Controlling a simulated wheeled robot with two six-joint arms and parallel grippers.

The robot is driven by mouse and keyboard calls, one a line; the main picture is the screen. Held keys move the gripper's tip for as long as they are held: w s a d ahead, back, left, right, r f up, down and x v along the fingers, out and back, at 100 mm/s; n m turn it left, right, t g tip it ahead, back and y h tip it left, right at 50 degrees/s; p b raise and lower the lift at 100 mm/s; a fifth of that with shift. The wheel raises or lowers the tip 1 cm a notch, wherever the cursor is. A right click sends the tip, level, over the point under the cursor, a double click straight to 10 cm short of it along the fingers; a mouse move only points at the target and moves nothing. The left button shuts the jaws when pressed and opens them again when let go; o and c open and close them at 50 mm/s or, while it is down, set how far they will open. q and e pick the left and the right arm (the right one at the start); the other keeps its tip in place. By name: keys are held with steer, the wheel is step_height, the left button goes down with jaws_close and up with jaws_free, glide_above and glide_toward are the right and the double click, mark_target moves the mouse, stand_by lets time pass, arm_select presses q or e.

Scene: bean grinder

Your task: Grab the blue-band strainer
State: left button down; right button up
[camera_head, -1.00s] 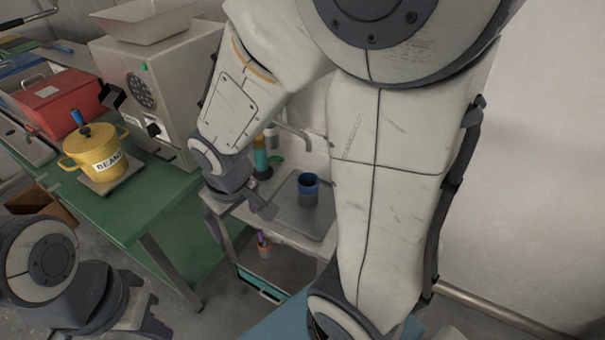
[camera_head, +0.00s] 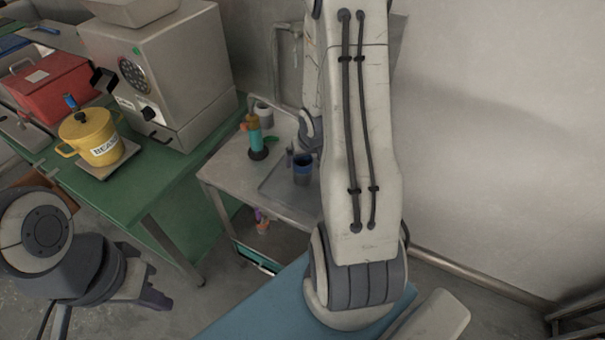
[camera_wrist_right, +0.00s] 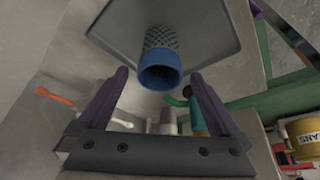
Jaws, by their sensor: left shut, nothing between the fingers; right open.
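The blue-band strainer (camera_head: 303,170) is a small cup with a blue rim, standing in the sink area of the metal side table. In the right wrist view its blue band (camera_wrist_right: 160,78) and grey perforated body show clearly. My right gripper (camera_wrist_right: 158,92) is open, with the strainer in line between its fingertips. I cannot tell how far the tips are from it, and they do not grip it. In the head view one right finger (camera_head: 290,157) shows beside the strainer; my arm hides much of the gripper. My left gripper (camera_head: 152,298) is shut and empty at lower left.
A green and orange bottle (camera_head: 255,138) and a small grey pot (camera_head: 263,114) stand left of the strainer. The green table (camera_head: 160,195) holds a yellow BEANS pot (camera_head: 92,140), a red box (camera_head: 48,92) and a grinder (camera_head: 175,75).

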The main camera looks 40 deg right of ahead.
mark_target(303, 165)
steer(key=x, duration=0.5)
steer(key=shift+f+b, duration=0.15)
steer(key=shift+b, duration=0.15)
steer(key=c, duration=1.4)
